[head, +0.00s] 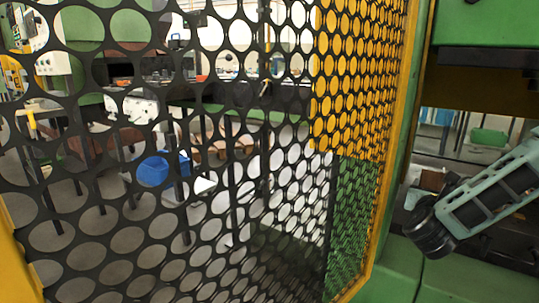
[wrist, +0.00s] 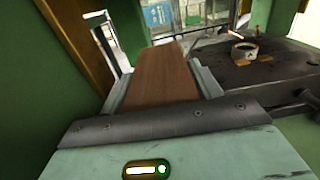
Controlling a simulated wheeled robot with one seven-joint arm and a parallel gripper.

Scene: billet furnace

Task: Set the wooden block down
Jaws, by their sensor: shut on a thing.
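The brown wooden block (wrist: 158,78) shows in the wrist view as a long flat piece pointing away from the camera. My gripper (wrist: 163,62) is shut on it, with a pale green finger along each side. The near end of the block meets the dark edge of my gripper's body. I cannot tell whether its far end touches anything. In the head view I see neither the block nor the gripper's fingers.
A dark, worn surface (wrist: 290,75) lies right of the block in the wrist view, with a small pale ring-shaped object (wrist: 244,52) on it. A yellow-brown post (wrist: 75,35) stands close at left. A black perforated guard (head: 316,170) fills much of the head view.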

